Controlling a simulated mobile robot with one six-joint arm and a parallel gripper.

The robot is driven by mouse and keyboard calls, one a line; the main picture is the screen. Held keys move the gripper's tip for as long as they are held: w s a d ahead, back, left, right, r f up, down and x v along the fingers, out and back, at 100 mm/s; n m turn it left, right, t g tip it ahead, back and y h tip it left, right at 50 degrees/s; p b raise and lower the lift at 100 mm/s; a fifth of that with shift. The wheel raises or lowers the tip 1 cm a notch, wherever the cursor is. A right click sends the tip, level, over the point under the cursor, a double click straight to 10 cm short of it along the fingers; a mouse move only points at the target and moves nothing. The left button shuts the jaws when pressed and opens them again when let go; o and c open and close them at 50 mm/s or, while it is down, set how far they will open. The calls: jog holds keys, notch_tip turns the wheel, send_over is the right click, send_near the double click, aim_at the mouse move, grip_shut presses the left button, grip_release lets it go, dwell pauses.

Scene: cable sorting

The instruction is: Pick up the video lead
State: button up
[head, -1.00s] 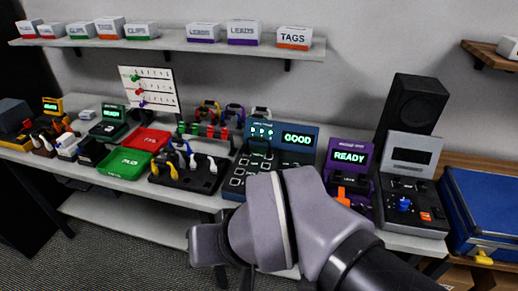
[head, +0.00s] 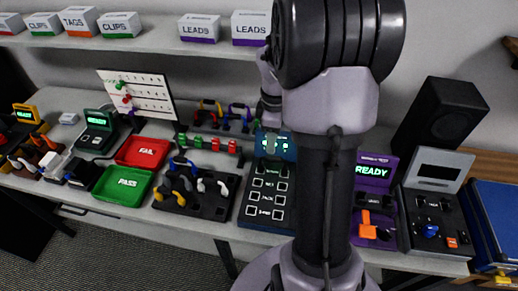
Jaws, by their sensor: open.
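Several coiled leads are in view, and I cannot tell by sight which one is the video lead. A black tray (head: 203,211) holds yellow-ended (head: 165,190), blue-ended (head: 181,163) and white-ended (head: 222,187) leads. Behind it, a yellow-and-red looped lead (head: 209,108) and a blue-purple looped lead (head: 238,115) hang on a low rack. My gripper (head: 271,118) is at the end of my raised arm, in front of the blue test panel's top. It is small and partly hidden by my arm; it is open, with no lead seen in it.
A red FAIL tray (head: 143,152) and a green PASS tray (head: 121,184) lie left of the black tray. The blue test panel (head: 266,196) stands in the middle. A purple READY station (head: 373,200) and a grey station (head: 437,215) are at right. A shelf with boxes (head: 135,43) runs above.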

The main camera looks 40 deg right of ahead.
aim_at(272, 156)
notch_tip(272, 156, down, 7)
jog(key=shift+f+b, duration=0.1)
jog(key=shift+b, duration=0.9)
jog(key=f+b, duration=0.1)
jog(key=f, duration=0.1)
jog(key=f+b, duration=0.1)
jog(key=f, duration=0.2)
jog(key=shift+s+f+b, duration=0.3)
jog(key=shift+s+b, duration=0.1)
jog(key=shift+r, duration=0.1)
grip_shut()
